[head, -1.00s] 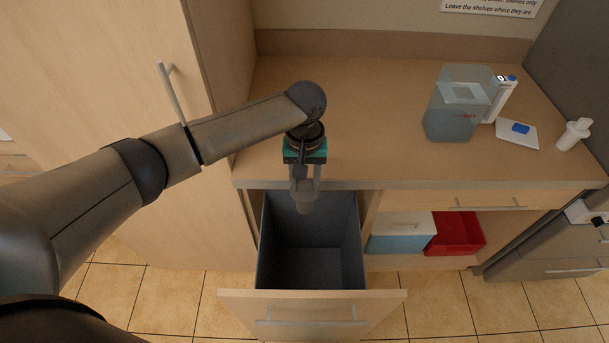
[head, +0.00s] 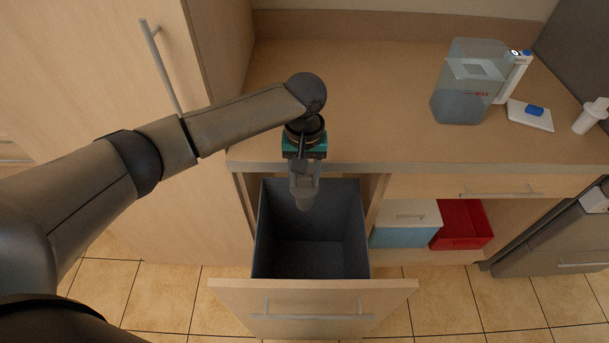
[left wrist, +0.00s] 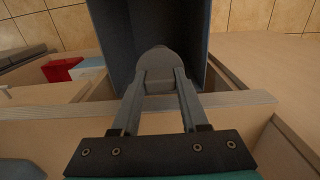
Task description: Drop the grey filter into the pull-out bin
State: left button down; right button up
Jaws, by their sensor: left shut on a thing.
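The grey filter (head: 304,199) is a small cylinder-like piece with a rounded end. My left gripper (head: 304,186) is shut on it and points down. In the left wrist view the filter (left wrist: 158,62) sits between the two fingertips (left wrist: 160,76). The pull-out bin (head: 312,262) is a dark grey box in an open drawer with a wooden front. The filter hangs over the back part of the bin's opening, and the bin's inside (left wrist: 150,25) shows behind it in the left wrist view. The visible bin floor looks empty. My right gripper is not in view.
A clear water jug (head: 468,82) stands on the counter (head: 380,100) at the right, near a white tray with a blue piece (head: 530,114) and a white bottle (head: 591,116). A blue box (head: 405,235) and a red box (head: 463,226) sit on the shelf beside the bin.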

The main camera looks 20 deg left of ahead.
pick_arm(q)
jog(key=c, duration=0.7)
grip_release()
jog(key=shift+c, duration=0.2)
jog(key=o, duration=0.4)
jog(key=shift+r, duration=0.1)
notch_tip(320, 180, up, 15)
jog(key=p, duration=0.2)
jog(key=shift+p, duration=0.35)
